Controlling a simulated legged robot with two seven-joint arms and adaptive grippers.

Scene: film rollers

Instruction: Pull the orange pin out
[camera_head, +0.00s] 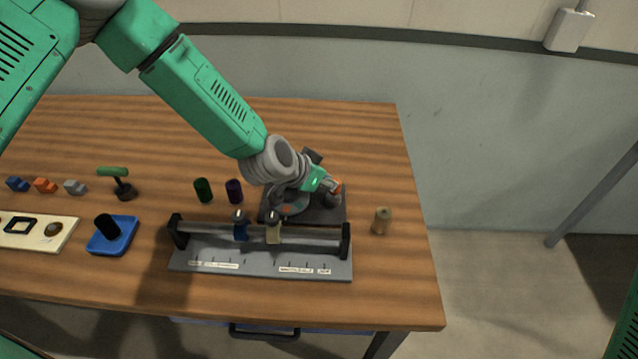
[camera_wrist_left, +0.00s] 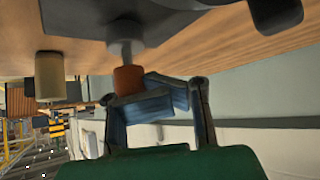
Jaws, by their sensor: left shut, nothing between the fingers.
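The orange pin (camera_head: 338,186) is at the right side of a dark fixture (camera_head: 332,213) on the table. In the left wrist view its orange cap (camera_wrist_left: 128,79) sits on a grey shaft that joins a dark grey part of the fixture. My left gripper (camera_head: 329,182) is right beside the orange cap, and its arm hides part of the fixture. In the wrist view the blue-grey finger pads of the left gripper (camera_wrist_left: 160,95) are shut, empty, and overlap the cap's edge; I cannot tell whether they touch it. My right gripper is not in view.
A grey rail stand (camera_head: 260,262) with a blue and a cream piece is in front of the fixture. A tan cylinder (camera_head: 382,221) stands to its right.

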